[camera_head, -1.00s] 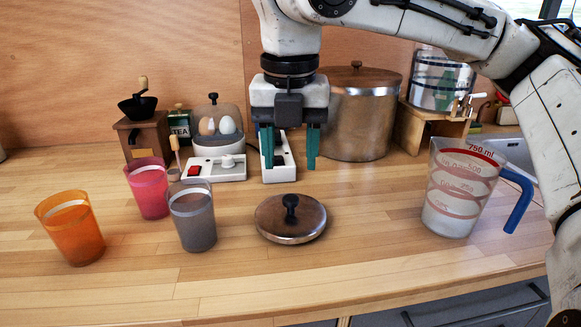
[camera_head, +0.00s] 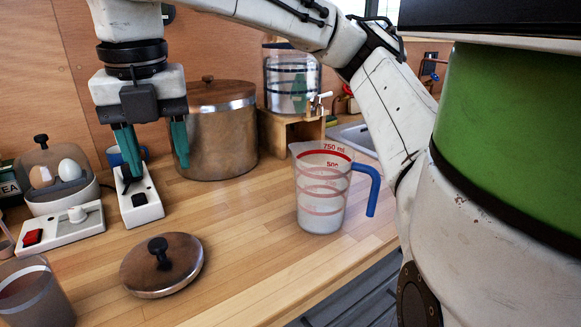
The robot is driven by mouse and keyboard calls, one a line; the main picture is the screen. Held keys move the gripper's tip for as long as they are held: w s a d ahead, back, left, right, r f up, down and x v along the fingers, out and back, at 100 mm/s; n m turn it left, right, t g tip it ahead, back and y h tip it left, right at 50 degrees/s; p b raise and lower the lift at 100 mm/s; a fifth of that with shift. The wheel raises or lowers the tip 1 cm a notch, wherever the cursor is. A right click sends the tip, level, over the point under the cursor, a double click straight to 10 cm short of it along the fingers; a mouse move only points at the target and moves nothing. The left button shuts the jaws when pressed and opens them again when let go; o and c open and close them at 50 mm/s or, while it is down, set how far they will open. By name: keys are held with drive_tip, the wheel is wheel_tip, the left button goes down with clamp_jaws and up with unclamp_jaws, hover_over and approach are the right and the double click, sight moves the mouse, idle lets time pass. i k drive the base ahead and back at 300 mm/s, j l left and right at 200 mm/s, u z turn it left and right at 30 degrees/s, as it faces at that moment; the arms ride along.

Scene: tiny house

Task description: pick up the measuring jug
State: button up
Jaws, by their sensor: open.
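The measuring jug (camera_head: 321,205) is clear with red markings and a blue handle on its right side. It stands upright on the wooden counter (camera_head: 245,250), right of centre, close to the front edge. My gripper (camera_head: 152,157) is open and empty, with teal fingers pointing down. It hangs above the counter to the left of the jug, well apart from it, in front of the big pot. The jug is fully in view.
A big copper-coloured pot (camera_head: 220,140) stands behind. A round lid (camera_head: 161,265) lies front left. A white power strip (camera_head: 138,202), an egg cooker (camera_head: 58,180) and a grey cup (camera_head: 35,295) are at left. A glass dispenser (camera_head: 290,78) stands on a wooden stand behind the jug.

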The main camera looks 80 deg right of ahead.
sight(322, 171)
drive_tip(key=z, duration=1.15)
